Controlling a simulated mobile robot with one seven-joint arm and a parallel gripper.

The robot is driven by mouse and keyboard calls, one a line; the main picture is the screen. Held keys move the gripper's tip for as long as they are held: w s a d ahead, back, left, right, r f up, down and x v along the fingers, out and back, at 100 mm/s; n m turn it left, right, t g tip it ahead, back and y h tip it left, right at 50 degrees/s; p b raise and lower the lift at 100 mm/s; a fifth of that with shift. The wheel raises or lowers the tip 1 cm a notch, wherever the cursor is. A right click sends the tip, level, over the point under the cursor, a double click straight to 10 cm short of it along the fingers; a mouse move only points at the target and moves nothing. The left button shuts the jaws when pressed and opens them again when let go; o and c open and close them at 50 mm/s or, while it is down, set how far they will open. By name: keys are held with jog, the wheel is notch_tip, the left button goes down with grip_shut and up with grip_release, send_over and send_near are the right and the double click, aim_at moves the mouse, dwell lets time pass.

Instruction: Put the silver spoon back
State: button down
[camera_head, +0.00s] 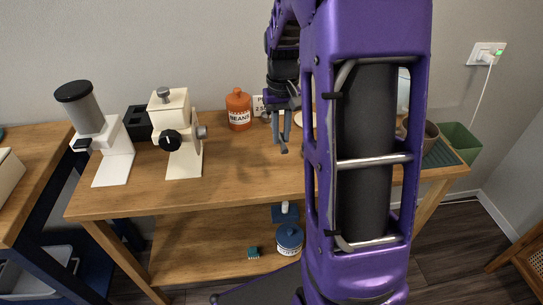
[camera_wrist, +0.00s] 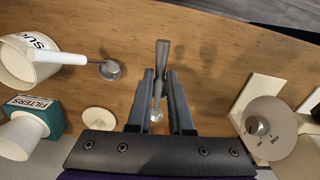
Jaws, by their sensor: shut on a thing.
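My gripper (camera_wrist: 160,74) is shut on a grey metal utensil, which looks like the silver spoon (camera_wrist: 162,53). Its wider flat end sticks out beyond the fingertips, and a small pale rounded part shows between the fingers nearer the palm. In the head view my gripper (camera_head: 282,128) points down above the back of the wooden table (camera_head: 240,165), right of the orange beans jar (camera_head: 239,113). My arm hides much of the table's right side there. Whether the spoon touches the table I cannot tell.
The wrist view shows a sugar container (camera_wrist: 22,66), a white-handled tool with a round metal end (camera_wrist: 110,70), a green filters box (camera_wrist: 50,118) and a pale disc (camera_wrist: 99,118) at left. White machines (camera_head: 178,140) and (camera_head: 113,150) stand left. The table's front middle is clear.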

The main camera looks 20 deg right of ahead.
aim_at(280, 171)
jog(key=shift+w, duration=0.1)
jog(key=shift+f, duration=0.4)
notch_tip(280, 171, down, 9)
jog(key=shift+r+b, duration=0.1)
jog(key=shift+b, duration=0.65)
jog(key=c, duration=0.8)
grip_release()
notch_tip(280, 171, up, 17)
jog(key=p, duration=0.3)
jog(key=shift+d, duration=0.1)
